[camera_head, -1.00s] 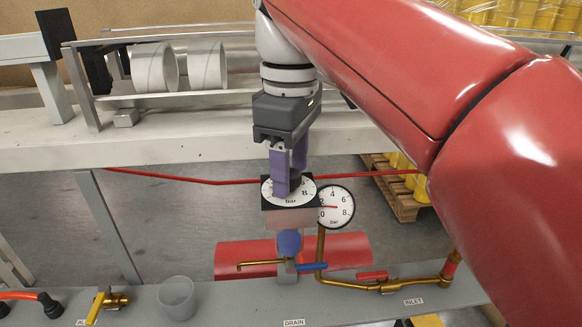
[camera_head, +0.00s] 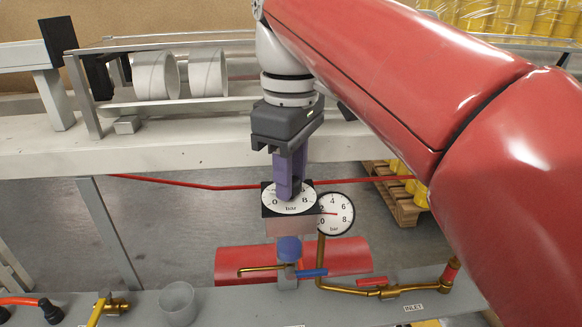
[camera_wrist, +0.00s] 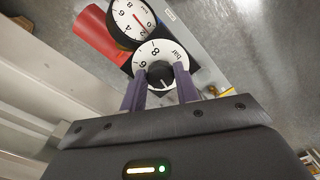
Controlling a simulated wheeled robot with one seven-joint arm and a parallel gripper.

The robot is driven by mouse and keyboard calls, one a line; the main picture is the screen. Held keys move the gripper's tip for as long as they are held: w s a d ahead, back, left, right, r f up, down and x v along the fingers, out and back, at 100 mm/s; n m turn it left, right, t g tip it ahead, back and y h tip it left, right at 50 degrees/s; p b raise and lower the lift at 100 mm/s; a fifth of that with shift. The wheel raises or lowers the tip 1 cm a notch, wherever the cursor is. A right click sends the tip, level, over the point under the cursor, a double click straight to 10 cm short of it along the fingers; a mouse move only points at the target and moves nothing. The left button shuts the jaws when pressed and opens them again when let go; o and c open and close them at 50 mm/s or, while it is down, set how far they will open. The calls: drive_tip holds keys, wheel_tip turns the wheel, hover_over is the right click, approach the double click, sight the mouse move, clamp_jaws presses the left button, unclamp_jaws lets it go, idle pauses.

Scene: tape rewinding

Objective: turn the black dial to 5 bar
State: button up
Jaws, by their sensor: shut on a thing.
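The black dial (camera_wrist: 159,74) is a round knob in the middle of a white scale plate (camera_wrist: 152,49) marked in bar. My gripper (camera_wrist: 160,86) has its purple fingers on either side of the knob and is shut on it. A pale mark shows on the knob, but the number it points at is hidden. In the head view, my gripper (camera_head: 288,192) comes down from above, and its fingers hide most of the dial; 0 and 8 show on the scale plate (camera_head: 272,202). The round pressure gauge (camera_head: 336,225) stands right beside it, its red needle near 2.
Below the dial are a blue cap (camera_head: 289,248), a red cylinder (camera_head: 350,257) and brass pipes with a blue handle (camera_head: 312,273) and a red handle (camera_head: 371,282). A red line (camera_head: 190,184) runs behind the dial.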

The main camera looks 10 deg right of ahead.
drive_tip(key=m+p, duration=0.2)
drive_tip(key=m, duration=0.3)
drive_tip(key=shift+r+p, duration=0.1)
drive_tip(key=shift+p, duration=0.2)
drive_tip(key=m+p, duration=0.1)
drive_tip(key=m, duration=0.4)
drive_tip(key=shift+s+a, duration=0.1)
drive_tip(key=shift+a, duration=0.05)
drive_tip(key=m, duration=1)
drive_tip(key=shift+a+m, duration=0.15)
drive_tip(key=shift+m, duration=0.25)
drive_tip(key=o, duration=1)
drive_tip(key=shift+c, duration=0.2)
